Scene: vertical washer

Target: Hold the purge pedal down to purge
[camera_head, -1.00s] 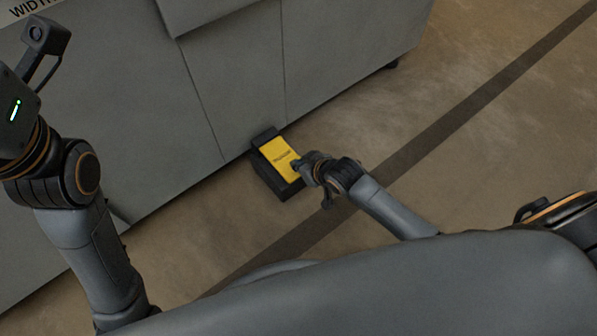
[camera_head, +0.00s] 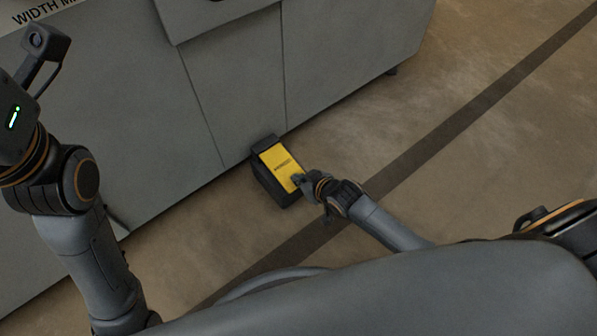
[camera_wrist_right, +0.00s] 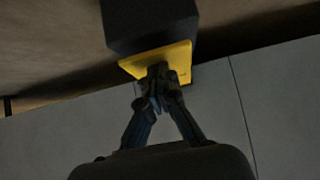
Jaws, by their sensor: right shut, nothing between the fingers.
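The purge pedal (camera_head: 278,163) is a yellow plate with dark lettering, set on a black box (camera_head: 268,184) on the floor against the grey machine. My right gripper (camera_head: 299,180) is shut and empty, with its fingertips at the plate's near right edge. In the right wrist view, the closed fingertips (camera_wrist_right: 158,72) overlap the yellow plate (camera_wrist_right: 181,58) and appear to touch it. How far the plate is pressed cannot be told. My left arm stands at the left of the head view; its fingers are out of view.
The grey machine front (camera_head: 150,110) rises directly behind the pedal. A dark stripe (camera_head: 440,145) crosses the brown floor at an angle.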

